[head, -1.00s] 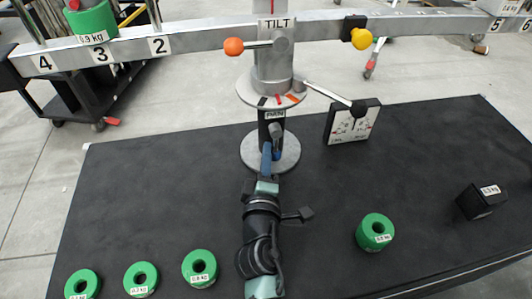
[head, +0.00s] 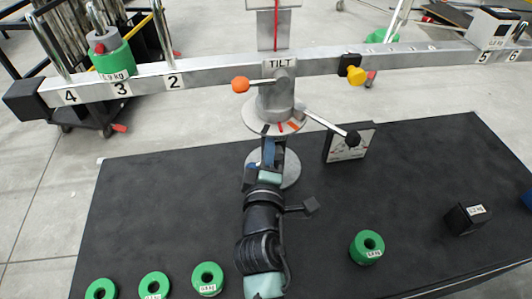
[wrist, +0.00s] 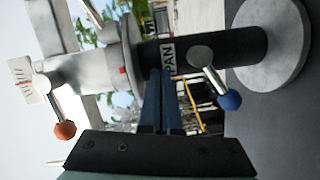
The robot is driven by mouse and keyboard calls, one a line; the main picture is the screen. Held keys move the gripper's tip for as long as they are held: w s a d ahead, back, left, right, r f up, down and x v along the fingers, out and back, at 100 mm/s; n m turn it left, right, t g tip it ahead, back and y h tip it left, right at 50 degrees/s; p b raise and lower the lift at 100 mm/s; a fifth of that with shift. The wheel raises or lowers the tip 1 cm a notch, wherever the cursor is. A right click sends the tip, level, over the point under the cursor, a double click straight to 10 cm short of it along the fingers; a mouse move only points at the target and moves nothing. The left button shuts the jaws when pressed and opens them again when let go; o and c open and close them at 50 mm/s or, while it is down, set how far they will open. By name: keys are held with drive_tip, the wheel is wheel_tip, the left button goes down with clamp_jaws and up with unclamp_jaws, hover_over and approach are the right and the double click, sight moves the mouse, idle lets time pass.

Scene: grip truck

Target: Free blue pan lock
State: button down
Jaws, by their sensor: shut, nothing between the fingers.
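The blue pan lock (wrist: 229,101) is a round blue knob on a short metal lever, on the dark column marked PAN in the wrist view. My gripper (wrist: 161,75) is shut and empty. Its dark blue fingers point at the column near the PAN label, up the column from the lever and apart from the knob. Whether the fingertips touch the column cannot be told. In the head view my gripper (head: 267,148) is in front of the column, just below the pan disc (head: 273,122).
Above are the orange tilt knob (head: 240,85), the yellow knob (head: 357,76) and a black-tipped lever (head: 352,137) reaching right. A dial plate (head: 350,143) stands behind it. Green weights (head: 366,247) and a black block (head: 465,219) rest on the dark table (head: 420,180).

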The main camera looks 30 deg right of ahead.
drive_tip(key=s+a+m+g+y+p, duration=0.1)
drive_tip(key=s+a+m+g+p, duration=0.3)
drive_tip(key=m, duration=1)
drive_tip(key=s+a+m+g+y+p, duration=0.1)
drive_tip(key=s+a+m+p, duration=0.45)
drive_tip(key=m, duration=0.75)
drive_tip(key=x, duration=1.2)
drive_tip(key=shift+d+r+b, duration=0.15)
drive_tip(key=shift+d+b, duration=0.1)
drive_tip(key=shift+b, duration=0.2)
drive_tip(key=shift+h+b, duration=0.3)
drive_tip(key=shift+f+b, duration=0.25)
drive_tip(key=shift+b, duration=0.25)
